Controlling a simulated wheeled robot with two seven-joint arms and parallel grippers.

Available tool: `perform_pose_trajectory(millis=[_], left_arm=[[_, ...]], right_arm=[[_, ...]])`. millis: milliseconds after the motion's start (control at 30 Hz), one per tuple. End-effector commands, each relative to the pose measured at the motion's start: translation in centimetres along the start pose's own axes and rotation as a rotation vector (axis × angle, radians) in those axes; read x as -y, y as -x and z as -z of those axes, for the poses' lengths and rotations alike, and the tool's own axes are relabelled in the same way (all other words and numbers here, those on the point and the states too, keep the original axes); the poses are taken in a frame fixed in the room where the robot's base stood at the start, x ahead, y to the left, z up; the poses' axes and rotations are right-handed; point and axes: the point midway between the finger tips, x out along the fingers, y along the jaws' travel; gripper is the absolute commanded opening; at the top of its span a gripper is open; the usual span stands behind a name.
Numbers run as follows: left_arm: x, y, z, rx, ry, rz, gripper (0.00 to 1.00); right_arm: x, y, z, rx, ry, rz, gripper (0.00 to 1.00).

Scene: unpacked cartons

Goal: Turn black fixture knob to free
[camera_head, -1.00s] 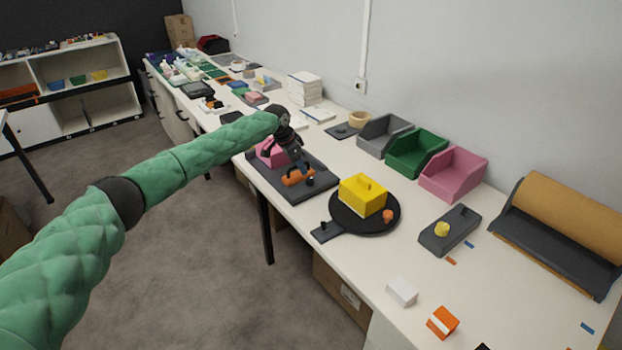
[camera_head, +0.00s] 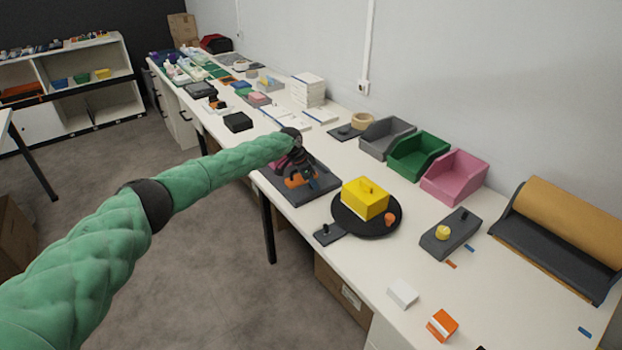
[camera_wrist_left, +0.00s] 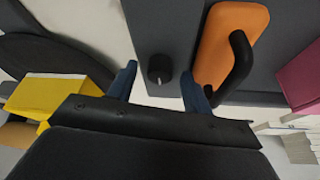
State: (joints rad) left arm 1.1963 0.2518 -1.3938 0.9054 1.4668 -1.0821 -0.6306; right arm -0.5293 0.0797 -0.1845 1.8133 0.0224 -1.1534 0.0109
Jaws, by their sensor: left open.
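The black knob (camera_wrist_left: 160,68) stands on a dark grey fixture plate (camera_wrist_left: 160,20) in the left wrist view. A small white mark shows on its near side. My left gripper (camera_wrist_left: 158,82) is open, with one blue fingertip on each side of the knob and a gap to each. I cannot tell how far above the plate the tips are. An orange block with a black handle (camera_wrist_left: 222,45) lies on the plate close to the right finger. In the head view my left gripper (camera_head: 308,180) is over the fixture plate (camera_head: 325,187) and hides the knob. My right gripper is not in view.
A yellow block (camera_head: 362,203) sits on a round black turntable (camera_head: 345,222) right of the fixture. A pink block (camera_wrist_left: 302,75) is at the plate's other side. Grey, green and pink bins (camera_head: 455,178) line the wall.

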Motion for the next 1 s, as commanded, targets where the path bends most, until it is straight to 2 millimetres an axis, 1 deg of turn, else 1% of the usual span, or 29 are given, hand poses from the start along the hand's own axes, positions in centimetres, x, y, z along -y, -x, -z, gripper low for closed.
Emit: perform_pose_trajectory(millis=[333, 467, 500, 567, 833, 1000], left_arm=[[-0.02, -0.33, -0.01, 0.001, 0.000, 0.000, 0.50], [-0.02, -0.32, -0.01, 0.001, 0.000, 0.000, 0.24], [-0.02, -0.31, -0.01, 0.001, 0.000, 0.000, 0.17], [-0.02, -0.31, 0.00, 0.001, 0.000, 0.000, 0.05], [-0.06, -0.31, -0.01, 0.000, 0.020, 0.008, 0.05], [-0.13, -0.30, -0.04, -0.001, 0.083, 0.032, 0.05]], right_arm=[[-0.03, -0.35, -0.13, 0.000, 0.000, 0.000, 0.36], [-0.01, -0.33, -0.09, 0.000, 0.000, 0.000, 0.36], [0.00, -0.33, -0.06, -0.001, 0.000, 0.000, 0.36], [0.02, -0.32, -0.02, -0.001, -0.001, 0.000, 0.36], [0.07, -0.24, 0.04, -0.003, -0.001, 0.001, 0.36], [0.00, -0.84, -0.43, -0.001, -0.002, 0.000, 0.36]])
